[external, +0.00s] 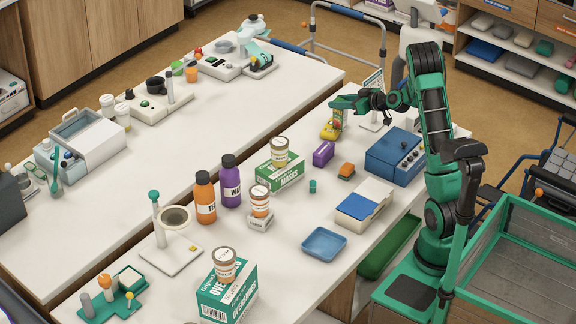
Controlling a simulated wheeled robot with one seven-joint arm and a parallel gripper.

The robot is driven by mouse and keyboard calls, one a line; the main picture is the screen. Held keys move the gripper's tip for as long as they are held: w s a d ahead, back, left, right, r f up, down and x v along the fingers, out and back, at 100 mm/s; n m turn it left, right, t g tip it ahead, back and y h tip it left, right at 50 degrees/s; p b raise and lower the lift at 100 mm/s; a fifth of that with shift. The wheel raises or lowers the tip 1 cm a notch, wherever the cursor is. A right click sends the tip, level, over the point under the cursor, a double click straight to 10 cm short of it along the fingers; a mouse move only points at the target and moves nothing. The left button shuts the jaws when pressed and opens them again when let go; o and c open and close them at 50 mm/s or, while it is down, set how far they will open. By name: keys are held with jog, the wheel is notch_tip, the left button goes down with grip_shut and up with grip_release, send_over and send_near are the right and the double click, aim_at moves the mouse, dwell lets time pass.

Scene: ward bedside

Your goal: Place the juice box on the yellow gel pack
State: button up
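A small green and yellow carton with a red patch low on its front, which looks like the juice box (338,115), is upright near the far edge of the right-hand table. A yellow pad, which looks like the yellow gel pack (327,135), lies flat at its foot. The carton appears over the pad; I cannot tell whether they touch. My gripper (338,103) is at the carton's top, reaching in from the right. The fingers are too small to show whether they are shut on it.
A purple box (322,154) and an orange item (346,170) lie just in front. A blue device (395,157) stands to the right, and a white stand (374,122) behind it. Bottles, a masks box (280,177) and a blue tray (324,244) occupy the nearer table.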

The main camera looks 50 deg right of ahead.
jog(key=shift+o, duration=1.1)
jog(key=shift+r, duration=0.1)
jog(key=shift+r, duration=0.1)
jog(key=v, duration=1.1)
jog(key=s+a+f+g, duration=0.1)
jog(key=s+a+g, duration=0.1)
jog(key=s+a, duration=0.1)
jog(key=s+a+f+g+y, duration=0.1)
jog(key=s+a+g, duration=0.1)
jog(key=s+a, duration=0.1)
jog(key=s+a+f+g, duration=0.1)
jog(key=s+a+g, duration=0.1)
jog(key=a, duration=0.3)
jog(key=shift+s+a+f, duration=0.15)
jog(key=shift+s+a, duration=0.2)
jog(key=shift+s, duration=0.2)
jog(key=s+a+m+g, duration=0.3)
jog(key=s+g, duration=0.1)
jog(key=s, duration=0.8)
jog(key=s+a+m+g, duration=0.3)
jog(key=s+a, duration=0.1)
jog(key=s, duration=0.8)
jog(key=shift+s+g+h, duration=0.15)
jog(key=shift+g+h, duration=0.25)
